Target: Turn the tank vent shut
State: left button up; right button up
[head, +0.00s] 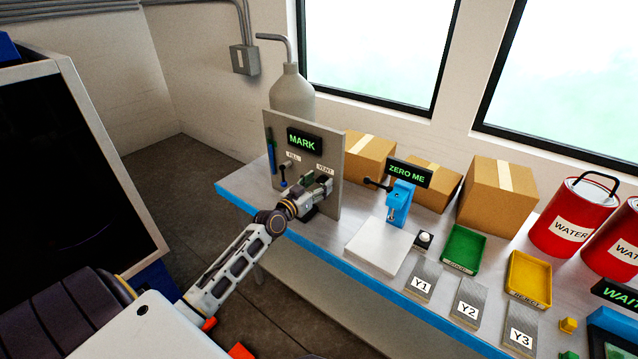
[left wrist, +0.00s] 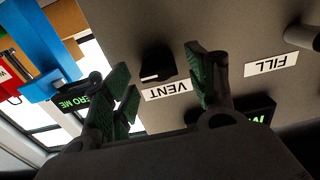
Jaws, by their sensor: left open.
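The tank panel (head: 331,146) stands upright at the left end of the bench, with a VENT label (head: 325,169) and a FILL label (head: 293,157). In the left wrist view, the black vent knob (left wrist: 157,64) with a white mark shows beside its upside-down VENT label (left wrist: 167,91). My left gripper (head: 318,188) is at the panel, below the VENT label, and hides the knob in the head view. In the left wrist view, its open green-padded fingers (left wrist: 157,70) appear on either side of the knob; I see no contact. My right gripper is not in view.
A fill handle (head: 284,176) sits left of my gripper on the panel; a grey tank (head: 292,95) stands behind. To the right are a blue gauge stand (head: 399,203), a white plate (head: 378,247), a green tray (head: 463,248), a yellow tray (head: 529,279) and boxes (head: 497,193).

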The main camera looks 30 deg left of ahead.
pick_arm(q)
jog(key=shift+w, duration=0.35)
jog(key=c, duration=1)
